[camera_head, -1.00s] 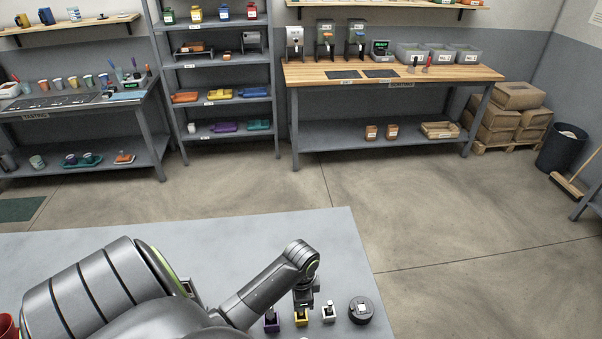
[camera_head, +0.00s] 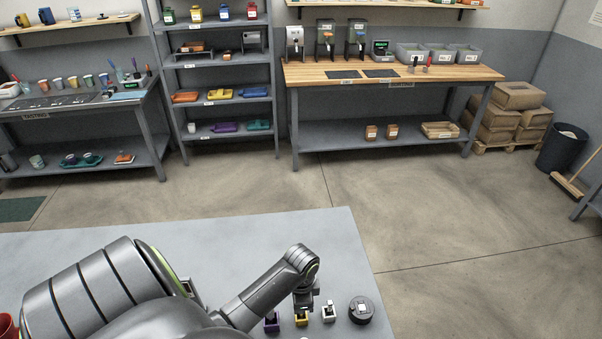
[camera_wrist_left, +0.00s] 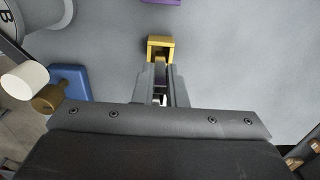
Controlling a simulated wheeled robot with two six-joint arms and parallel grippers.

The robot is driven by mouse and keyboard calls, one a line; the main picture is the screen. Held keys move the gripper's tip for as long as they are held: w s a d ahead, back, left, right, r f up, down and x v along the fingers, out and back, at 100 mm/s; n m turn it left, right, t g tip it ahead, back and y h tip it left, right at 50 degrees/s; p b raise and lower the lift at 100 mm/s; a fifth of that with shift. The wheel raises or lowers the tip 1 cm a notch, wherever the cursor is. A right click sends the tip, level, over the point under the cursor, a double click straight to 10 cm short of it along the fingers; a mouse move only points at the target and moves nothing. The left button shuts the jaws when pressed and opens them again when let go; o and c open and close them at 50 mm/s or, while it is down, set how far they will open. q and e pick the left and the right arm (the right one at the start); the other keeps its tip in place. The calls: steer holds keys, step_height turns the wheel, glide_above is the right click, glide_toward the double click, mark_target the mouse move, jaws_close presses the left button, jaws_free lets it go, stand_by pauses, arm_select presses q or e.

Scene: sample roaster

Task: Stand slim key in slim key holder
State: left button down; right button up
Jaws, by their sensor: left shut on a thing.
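My left gripper (camera_head: 303,306) points down over the front table, right at the yellow block-shaped holder (camera_head: 301,320). In the left wrist view the gripper (camera_wrist_left: 161,92) is shut on the slim key, a narrow piece (camera_wrist_left: 160,98) mostly hidden between the fingers. The yellow holder (camera_wrist_left: 160,42) shows just beyond the fingertips there, its opening facing the fingers. I cannot tell whether the key's lower end is inside it. My right gripper is not in view.
A purple holder (camera_head: 271,325) stands left of the yellow one. A blue block (camera_wrist_left: 70,82) lies at left in the wrist view. The table behind is clear.

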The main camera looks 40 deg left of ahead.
arm_select(q)
steer(key=shift+f+b, duration=0.55)
steer(key=shift+f, duration=0.7)
steer(key=c, duration=1.4)
jaws_free()
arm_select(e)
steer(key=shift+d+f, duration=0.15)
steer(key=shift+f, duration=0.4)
arm_select(q)
steer(key=shift+r, duration=0.1)
